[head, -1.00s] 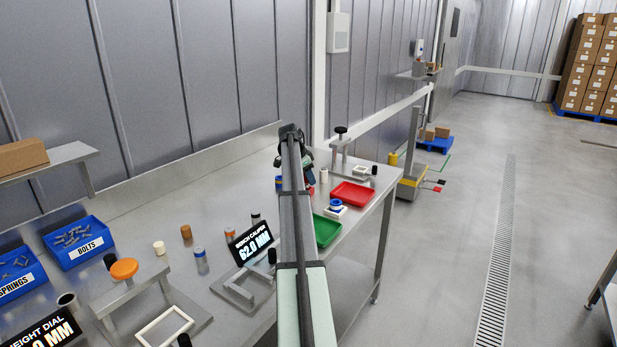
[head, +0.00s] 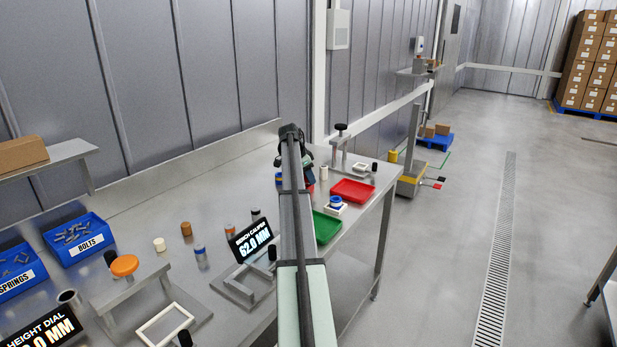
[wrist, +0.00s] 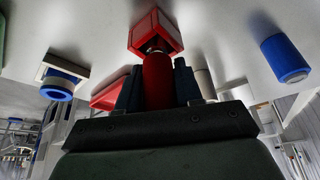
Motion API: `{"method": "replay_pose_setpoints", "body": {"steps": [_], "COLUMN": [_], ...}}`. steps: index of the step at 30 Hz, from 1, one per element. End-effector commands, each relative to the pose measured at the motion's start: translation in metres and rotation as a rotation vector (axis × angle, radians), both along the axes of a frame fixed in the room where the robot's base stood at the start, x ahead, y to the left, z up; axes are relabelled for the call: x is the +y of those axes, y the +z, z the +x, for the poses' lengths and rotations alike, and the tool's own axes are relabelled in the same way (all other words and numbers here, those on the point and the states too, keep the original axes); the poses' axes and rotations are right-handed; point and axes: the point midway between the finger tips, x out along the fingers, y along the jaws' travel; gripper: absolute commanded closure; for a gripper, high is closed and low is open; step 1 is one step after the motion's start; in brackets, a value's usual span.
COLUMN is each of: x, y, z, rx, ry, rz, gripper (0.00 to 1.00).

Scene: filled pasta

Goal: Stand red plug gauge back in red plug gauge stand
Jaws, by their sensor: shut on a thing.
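My gripper (wrist: 157,88) is shut on the red plug gauge (wrist: 157,72), a red cylinder between its dark fingers in the wrist view. The end of the gauge meets or enters the stand's opening; I cannot tell how deep. In the head view my gripper (head: 309,168) is over the far part of the bench, mostly hidden behind my arm. A little red (head: 311,188) shows below it; I cannot tell whether this is gauge or stand.
A white block with a blue ring (head: 336,204), a red tray (head: 352,192) and a green tray (head: 327,229) lie right of my arm. A black-knobbed fixture (head: 341,148) stands behind.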

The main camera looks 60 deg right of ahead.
Motion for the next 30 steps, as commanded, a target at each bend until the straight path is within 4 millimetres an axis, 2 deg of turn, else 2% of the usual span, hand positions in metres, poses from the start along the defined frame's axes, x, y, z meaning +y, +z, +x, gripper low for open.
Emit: {"method": "replay_pose_setpoints", "body": {"steps": [2,3,11,23,30], "x": [0.000,0.000,0.000,0.002,0.014], "y": [0.000,0.000,0.000,0.006,0.041], "z": [0.000,0.000,0.000,0.002,0.009], "rx": [0.000,0.000,0.000,-0.001,-0.001], "ry": [0.000,0.000,0.000,0.000,0.001], "rz": [0.000,0.000,0.000,0.000,-0.002], "gripper": [1.00,0.62,0.37,0.35,0.35]}}
